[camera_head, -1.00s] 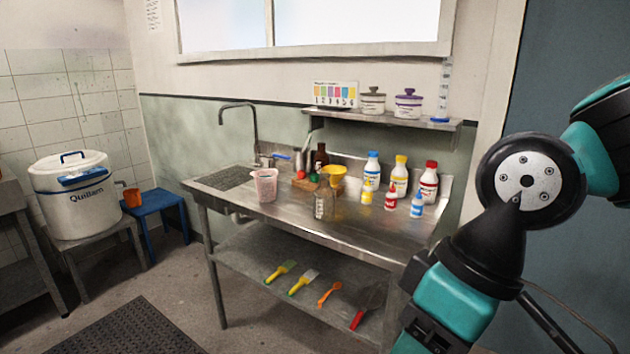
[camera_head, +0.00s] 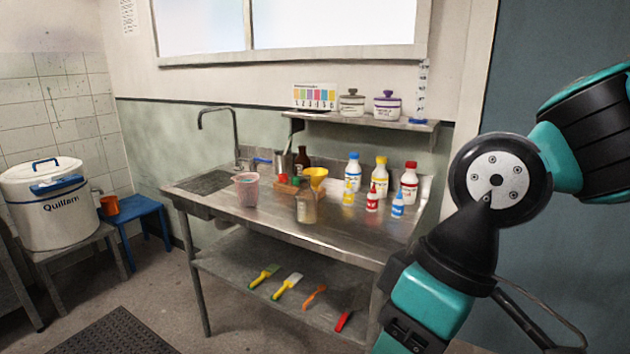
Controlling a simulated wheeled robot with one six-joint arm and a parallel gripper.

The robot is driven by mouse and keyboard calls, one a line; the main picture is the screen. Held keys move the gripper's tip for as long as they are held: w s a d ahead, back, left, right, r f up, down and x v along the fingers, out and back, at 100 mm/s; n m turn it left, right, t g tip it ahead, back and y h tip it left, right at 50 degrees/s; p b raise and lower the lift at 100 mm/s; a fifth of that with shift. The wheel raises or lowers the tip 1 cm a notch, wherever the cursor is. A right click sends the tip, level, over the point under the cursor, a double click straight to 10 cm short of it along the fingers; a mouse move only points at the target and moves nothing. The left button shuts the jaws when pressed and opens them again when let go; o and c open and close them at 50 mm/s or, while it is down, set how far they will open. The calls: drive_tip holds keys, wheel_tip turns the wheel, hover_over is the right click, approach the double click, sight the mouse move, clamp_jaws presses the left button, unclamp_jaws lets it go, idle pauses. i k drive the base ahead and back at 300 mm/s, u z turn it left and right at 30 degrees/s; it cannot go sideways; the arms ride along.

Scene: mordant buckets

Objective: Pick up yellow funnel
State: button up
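The yellow funnel (camera_head: 315,174) is on the steel table, toward the back middle. It shows its wide mouth upward, just above and behind a clear brownish jar (camera_head: 307,207). I cannot tell whether the funnel rests in the jar or in something behind it; its lower part is hard to make out. My arm fills the right side of the view, well to the right of the funnel and apart from it. My gripper is not in view.
A wall shelf (camera_head: 355,122) hangs behind. Brushes lie on the lower shelf (camera_head: 235,262). The table's front right is clear.

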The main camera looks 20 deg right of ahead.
sight(315, 183)
drive_tip(key=u, duration=0.2)
drive_tip(key=i, duration=0.6)
drive_tip(key=u, duration=0.45)
drive_tip(key=i, duration=1.4)
drive_tip(key=z, duration=0.05)
